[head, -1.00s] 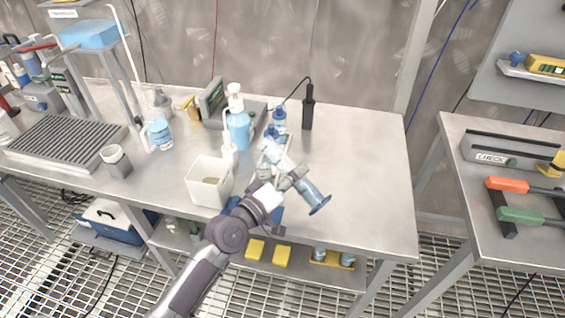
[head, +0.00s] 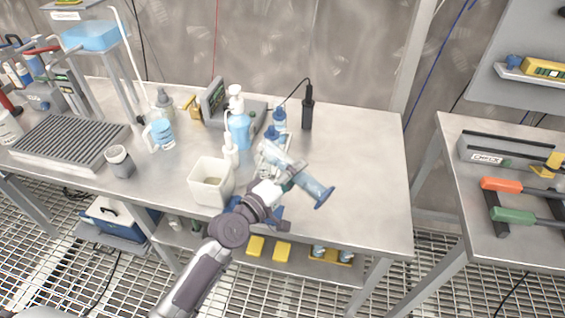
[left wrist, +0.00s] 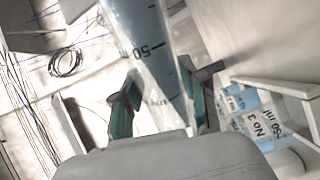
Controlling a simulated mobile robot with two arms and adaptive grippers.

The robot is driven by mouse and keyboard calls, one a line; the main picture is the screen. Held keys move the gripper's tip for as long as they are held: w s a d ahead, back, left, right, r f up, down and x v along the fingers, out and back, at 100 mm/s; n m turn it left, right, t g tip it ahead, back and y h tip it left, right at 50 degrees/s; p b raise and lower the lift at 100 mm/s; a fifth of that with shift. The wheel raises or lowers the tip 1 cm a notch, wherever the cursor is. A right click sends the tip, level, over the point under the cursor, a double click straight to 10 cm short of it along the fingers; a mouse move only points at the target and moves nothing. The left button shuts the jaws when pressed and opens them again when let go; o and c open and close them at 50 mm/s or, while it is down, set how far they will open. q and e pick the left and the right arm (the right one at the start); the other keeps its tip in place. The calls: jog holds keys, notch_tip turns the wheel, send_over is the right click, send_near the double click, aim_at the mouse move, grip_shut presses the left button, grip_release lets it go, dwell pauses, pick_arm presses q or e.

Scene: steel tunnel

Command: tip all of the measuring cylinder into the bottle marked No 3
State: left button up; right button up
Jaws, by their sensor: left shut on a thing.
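My left gripper (head: 278,180) is shut on the measuring cylinder (head: 310,184), a clear tube with a blue foot, and holds it above the bench. The cylinder is steeply tilted, its foot to the lower right and its mouth to the upper left. In the left wrist view, the cylinder (left wrist: 146,45) shows a 50 mark and bluish contents between the green finger pads (left wrist: 160,108). The bottle marked No 3 (left wrist: 262,125) shows to the right, apart from the fingers. In the head view, two blue-capped bottles stand beyond the mouth; their labels are unreadable. My right gripper is out of view.
A white square tub (head: 210,184) stands left of my gripper. A blue pump bottle (head: 239,130) and a jug (head: 160,133) stand behind. A black upright probe (head: 308,110) is behind right. The bench's right side (head: 365,175) is clear.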

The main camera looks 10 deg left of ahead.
aim_at(293, 161)
pick_arm(q)
jog(key=shift+r+n+p, duration=0.4)
jog(key=shift+r+n, duration=0.05)
jog(key=shift+n, duration=0.15)
jog(key=shift+r, duration=0.1)
jog(key=shift+w+a+r+n+p, duration=0.1)
jog(key=shift+a+r+n+p, duration=0.05)
jog(key=shift+r+n+p, duration=0.4)
jog(key=shift+w+a+r+n+p, duration=0.15)
jog(key=shift+r+n+p, duration=0.15)
jog(key=shift+n+p, duration=0.35)
jog(key=shift+s, duration=0.1)
jog(key=shift+a+r+n+p, duration=0.1)
jog(key=shift+r+n+p, duration=0.25)
jog(key=shift+n, duration=0.05)
dwell(0.9)
